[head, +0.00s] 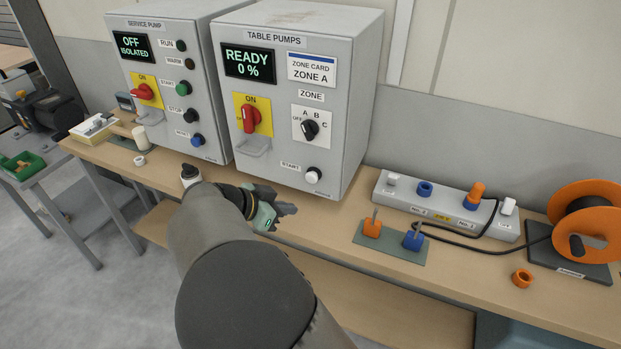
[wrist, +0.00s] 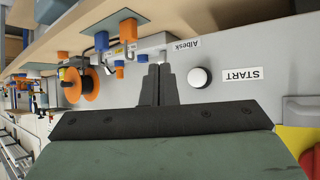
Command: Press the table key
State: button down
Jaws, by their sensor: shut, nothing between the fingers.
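The grey TABLE PUMPS cabinet (head: 345,110) stands on the bench, with its display (head: 249,64) reading READY 0 %. Its white round START button (head: 313,174) is low on the right of the front face. In the wrist view, turned upside down, the button (wrist: 199,78) sits beside the START label, to the right of my fingertips. My gripper (head: 290,208) is shut and empty, in front of the cabinet's lower edge, below and left of the button in the head view. The fingers (wrist: 158,84) appear apart from the button.
The cabinet also carries a red ON switch (head: 249,119) and a black zone knob (head: 309,130). The SERVICE PUMP cabinet (head: 170,40) stands to the left, reading OFF ISOLATED. To the right are a grey socket strip (head: 445,212), orange and blue plugs and an orange cable reel (head: 585,215).

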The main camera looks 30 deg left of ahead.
aim_at(311, 178)
jog(key=w+p, duration=0.1)
jog(key=w, duration=0.7)
jog(key=shift+a, duration=0.45)
dwell(0.6)
jog(key=shift+w+f, duration=0.1)
jog(key=shift+w, duration=0.05)
dwell(0.9)
jog(key=shift+w+b, duration=0.25)
jog(key=shift+b, duration=0.3)
